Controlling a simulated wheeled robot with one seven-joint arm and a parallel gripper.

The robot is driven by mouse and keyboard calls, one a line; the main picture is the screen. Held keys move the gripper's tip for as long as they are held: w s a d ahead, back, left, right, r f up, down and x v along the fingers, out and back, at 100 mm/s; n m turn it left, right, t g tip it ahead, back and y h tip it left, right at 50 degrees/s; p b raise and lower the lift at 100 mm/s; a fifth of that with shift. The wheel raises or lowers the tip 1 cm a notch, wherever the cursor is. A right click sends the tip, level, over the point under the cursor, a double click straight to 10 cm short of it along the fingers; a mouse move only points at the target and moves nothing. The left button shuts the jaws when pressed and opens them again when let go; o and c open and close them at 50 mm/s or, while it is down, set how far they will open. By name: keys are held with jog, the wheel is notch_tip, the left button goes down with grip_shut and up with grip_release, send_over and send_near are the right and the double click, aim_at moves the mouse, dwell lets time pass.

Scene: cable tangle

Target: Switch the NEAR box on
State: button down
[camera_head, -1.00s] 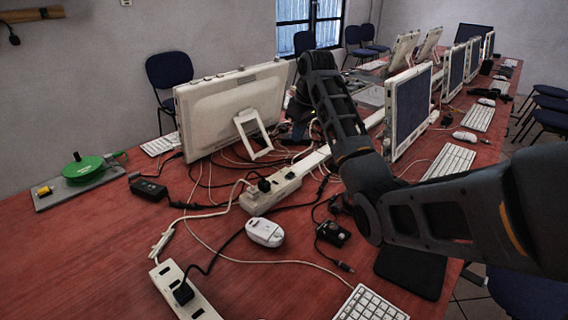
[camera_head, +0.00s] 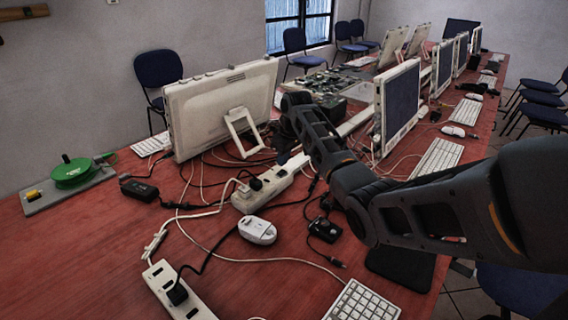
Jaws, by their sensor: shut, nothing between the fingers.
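No box in view is labelled near, and I cannot tell for sure which one is meant. A white power strip (camera_head: 178,291) with a black plug lies at the front left. A second white power strip (camera_head: 268,187), also with a plug in it, lies further back among the cables. The switch positions are too small to read. My gripper (camera_head: 284,138) shows as a dark shape at the end of my arm, behind the second strip and beside the big monitor's stand. It is shut and empty, and partly hidden by my wrist.
Tangled cables run across the middle of the red table (camera_head: 90,250). A white mouse (camera_head: 258,230), a black adapter (camera_head: 140,190), a small black box (camera_head: 325,229) and a keyboard (camera_head: 363,302) lie around. Monitors stand behind.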

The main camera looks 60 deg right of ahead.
aim_at(282, 172)
jog(key=shift+d+f, duration=0.2)
jog(key=shift+f, duration=1.05)
jog(key=shift+s, duration=0.1)
